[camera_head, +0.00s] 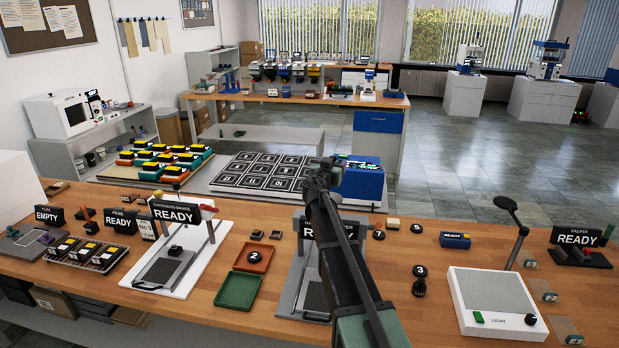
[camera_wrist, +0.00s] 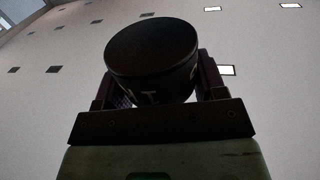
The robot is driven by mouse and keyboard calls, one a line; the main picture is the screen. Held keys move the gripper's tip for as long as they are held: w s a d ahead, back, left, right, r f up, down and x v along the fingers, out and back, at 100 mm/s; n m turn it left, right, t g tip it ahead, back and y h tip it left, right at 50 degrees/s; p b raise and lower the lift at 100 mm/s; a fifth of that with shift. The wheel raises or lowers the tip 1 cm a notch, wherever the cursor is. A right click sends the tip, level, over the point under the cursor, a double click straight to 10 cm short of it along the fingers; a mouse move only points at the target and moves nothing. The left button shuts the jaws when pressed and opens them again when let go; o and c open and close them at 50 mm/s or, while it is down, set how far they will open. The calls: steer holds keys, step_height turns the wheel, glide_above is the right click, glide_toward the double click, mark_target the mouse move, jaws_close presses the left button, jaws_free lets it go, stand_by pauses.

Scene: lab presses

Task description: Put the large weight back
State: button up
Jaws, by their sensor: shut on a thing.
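My gripper (camera_wrist: 152,88) is shut on a black round weight (camera_wrist: 152,55), with a finger on each side of it. Light markings show on its lower side, too partial to read. In the head view my gripper (camera_head: 325,172) is raised above the middle of the bench, at the far end of my arm. The weight is hard to make out there against the dark gripper.
The wooden bench (camera_head: 400,322) holds a READY press stand (camera_head: 300,290) partly behind my arm, green (camera_head: 238,290) and red (camera_head: 254,258) trays, a black knobbed piece (camera_head: 419,287) and a light box (camera_head: 497,300). A blue box (camera_head: 362,184) stands beyond the bench.

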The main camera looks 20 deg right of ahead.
step_height(320, 180, up, 12)
steer(key=p, duration=0.9)
steer(key=shift+r, duration=0.1)
step_height(320, 180, down, 21)
steer(key=b, duration=2)
steer(key=shift+r, duration=0.5)
steer(key=shift+f, duration=0.25)
steer(key=o, duration=1.6)
steer(key=shift+s, duration=0.1)
